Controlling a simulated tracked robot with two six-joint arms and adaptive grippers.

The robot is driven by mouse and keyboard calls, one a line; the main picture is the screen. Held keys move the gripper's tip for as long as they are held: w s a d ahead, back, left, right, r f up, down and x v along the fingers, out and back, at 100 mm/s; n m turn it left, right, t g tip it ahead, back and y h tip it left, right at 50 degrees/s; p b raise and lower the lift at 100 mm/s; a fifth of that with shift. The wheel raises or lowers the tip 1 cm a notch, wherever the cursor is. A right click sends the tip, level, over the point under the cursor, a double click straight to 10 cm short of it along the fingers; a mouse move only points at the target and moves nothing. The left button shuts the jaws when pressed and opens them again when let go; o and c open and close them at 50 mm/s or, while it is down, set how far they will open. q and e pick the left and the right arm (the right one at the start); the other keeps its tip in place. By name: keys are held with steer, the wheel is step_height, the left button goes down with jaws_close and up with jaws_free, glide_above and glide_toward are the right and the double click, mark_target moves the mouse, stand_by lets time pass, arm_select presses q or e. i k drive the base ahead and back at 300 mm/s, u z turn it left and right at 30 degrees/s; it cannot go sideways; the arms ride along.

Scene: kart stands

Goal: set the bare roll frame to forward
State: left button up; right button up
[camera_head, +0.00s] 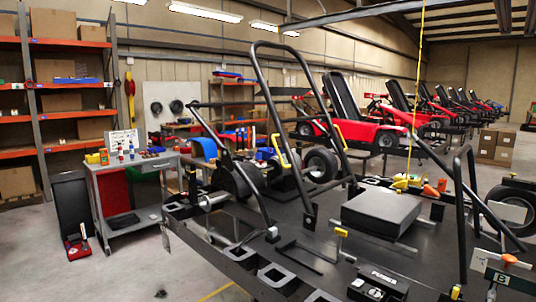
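A tall black tubular roll frame (262,95) stands on the dark stand table (255,220) in the middle. It is a hoop with yellow pieces on its legs, and it leans to the left. A second, lower black tube frame (478,205) stands at the right of the table. Another dark tube (225,150) slants up at the left of the table. I cannot tell for certain which frame is the bare one. Neither of my grippers shows in this view.
A flat black box (381,211) and small wheels (320,165) sit on the table. A sign marked B (500,276) is at its right front. A grey tool cart (128,190) stands at the left, with open floor before it. Red karts (375,132) line the back.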

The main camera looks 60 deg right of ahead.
mark_target(267, 92)
steer(key=i, duration=5.65)
steer(key=z, duration=2.2)
steer(key=i, duration=0.35)
steer(key=z, duration=2.4)
